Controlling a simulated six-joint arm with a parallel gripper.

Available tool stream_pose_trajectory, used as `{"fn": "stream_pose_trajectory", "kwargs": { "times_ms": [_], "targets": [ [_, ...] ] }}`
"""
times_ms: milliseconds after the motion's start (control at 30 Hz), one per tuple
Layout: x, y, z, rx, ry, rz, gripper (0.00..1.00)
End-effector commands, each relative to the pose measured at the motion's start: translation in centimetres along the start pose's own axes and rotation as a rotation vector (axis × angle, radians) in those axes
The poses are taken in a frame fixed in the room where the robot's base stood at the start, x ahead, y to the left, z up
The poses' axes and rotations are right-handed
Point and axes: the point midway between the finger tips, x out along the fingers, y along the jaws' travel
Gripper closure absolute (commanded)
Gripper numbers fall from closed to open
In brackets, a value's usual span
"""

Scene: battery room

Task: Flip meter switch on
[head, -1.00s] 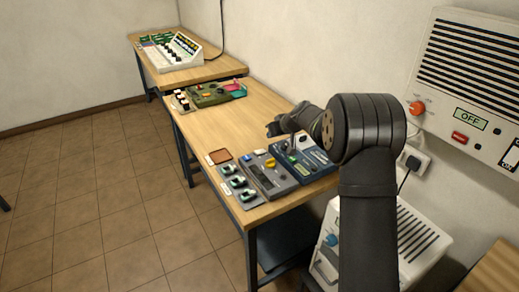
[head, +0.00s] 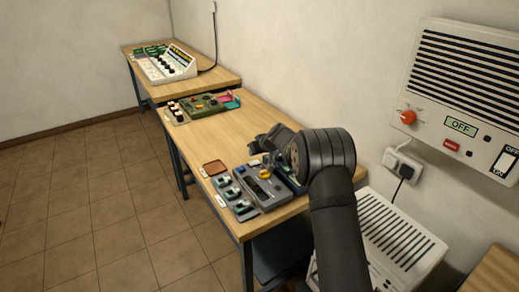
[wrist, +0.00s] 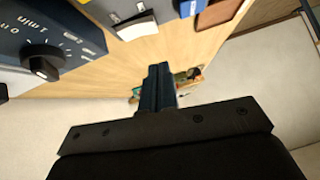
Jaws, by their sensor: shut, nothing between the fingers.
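In the head view, my gripper (head: 268,160) is low over the devices at the right edge of the near table, partly hidden by my arm. In the wrist view its dark fingers (wrist: 155,88) are together with nothing between them. A blue device (head: 292,181) is mostly hidden behind my arm. In the wrist view a blue face with a black dial and white markings (wrist: 25,42) is at the left, apart from the fingers. A grey device with a yellow knob (head: 269,192) stands beside the blue one. I cannot tell which switch is the meter's.
Small green-topped modules (head: 231,193) lie left of the grey device. A green device (head: 207,105) stands farther back on the wooden table (head: 255,128). A wall unit reading OFF (head: 462,127) and a white vented box (head: 395,240) are at the right.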

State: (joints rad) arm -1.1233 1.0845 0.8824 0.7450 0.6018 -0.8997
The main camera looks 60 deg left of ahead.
Motion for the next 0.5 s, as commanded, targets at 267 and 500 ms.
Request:
{"fn": "stream_pose_trajectory", "kwargs": {
  "times_ms": [267, 500],
  "targets": [
    [2.4, 0.0, 2.5, 0.001, 0.001, 0.001, 1.00],
    [2.7, 0.0, 2.8, -0.001, 0.001, 0.001, 1.00]
  ]
}}
